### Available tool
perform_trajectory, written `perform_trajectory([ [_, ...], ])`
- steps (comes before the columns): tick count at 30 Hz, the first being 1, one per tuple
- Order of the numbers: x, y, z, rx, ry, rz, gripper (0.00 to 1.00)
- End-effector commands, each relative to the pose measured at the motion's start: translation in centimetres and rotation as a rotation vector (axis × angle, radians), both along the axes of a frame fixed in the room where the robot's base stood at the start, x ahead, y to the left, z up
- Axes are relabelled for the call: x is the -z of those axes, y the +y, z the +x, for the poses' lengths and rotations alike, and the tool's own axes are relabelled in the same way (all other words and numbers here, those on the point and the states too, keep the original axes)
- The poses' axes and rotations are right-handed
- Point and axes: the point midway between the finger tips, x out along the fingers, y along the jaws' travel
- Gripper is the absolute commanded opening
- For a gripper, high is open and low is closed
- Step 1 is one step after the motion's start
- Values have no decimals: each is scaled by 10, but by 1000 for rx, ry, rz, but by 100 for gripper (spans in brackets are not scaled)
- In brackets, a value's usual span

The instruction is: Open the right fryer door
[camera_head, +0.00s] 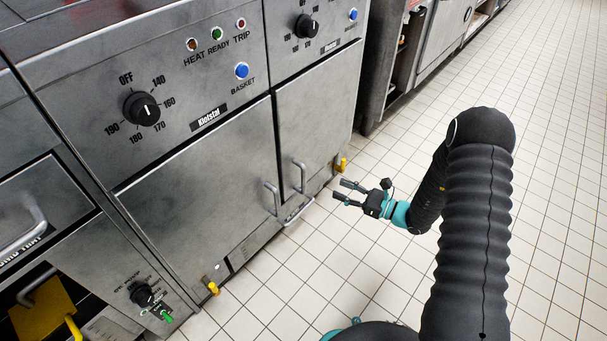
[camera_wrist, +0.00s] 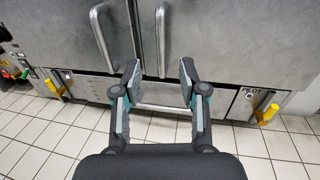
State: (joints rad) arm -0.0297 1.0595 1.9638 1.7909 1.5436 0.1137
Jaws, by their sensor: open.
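The fryer's right door (camera_head: 322,120) is a grey steel panel and looks closed. Its upright bar handle (camera_head: 300,177) is near its left edge, by the dark seam between the doors. In the wrist view the right door (camera_wrist: 235,45) and its handle (camera_wrist: 163,40) also show, the handle above the gap between my fingers. My gripper (camera_head: 340,191) is open and empty, to the right of the handle and apart from it in the head view. In the wrist view my gripper's fingers (camera_wrist: 161,68) point towards the fryer front, around nothing.
The left door (camera_head: 195,190) looks closed, with its own handle (camera_head: 272,198) close beside the right one. A low bar (camera_head: 299,212) runs below the doors. Yellow valve handles (camera_head: 342,165) stick out near the floor. The tiled floor (camera_head: 330,265) in front is clear.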

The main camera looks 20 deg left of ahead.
Motion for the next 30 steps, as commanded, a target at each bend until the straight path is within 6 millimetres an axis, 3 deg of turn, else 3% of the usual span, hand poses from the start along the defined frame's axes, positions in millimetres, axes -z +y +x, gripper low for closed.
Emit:
perform_trajectory([
  [5,2,13,3,3,4,3,42],
  [21,2,107,21,1,2,2,42],
  [30,2,133,26,3,4,2,42],
])
